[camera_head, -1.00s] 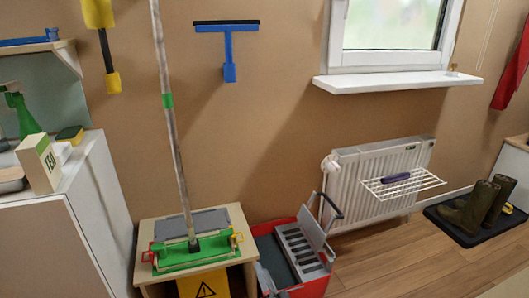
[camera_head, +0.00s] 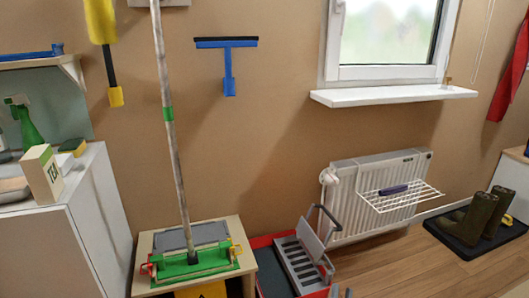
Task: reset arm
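No gripper shows clearly in the head view. A small dark piece at the bottom edge, beside the red toolbox, may be the tip of my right gripper (camera_head: 342,292); its fingers cannot be made out. My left gripper is out of view. The towel shelves named for the scene are not recognisable here.
A mop (camera_head: 168,120) stands upright on a small wooden table (camera_head: 142,268). An open red toolbox (camera_head: 262,241) is on the floor beside it. A white radiator (camera_head: 345,185) with a wire rack (camera_head: 418,196) and boots (camera_head: 478,217) are at right. A white cabinet (camera_head: 50,245) stands left.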

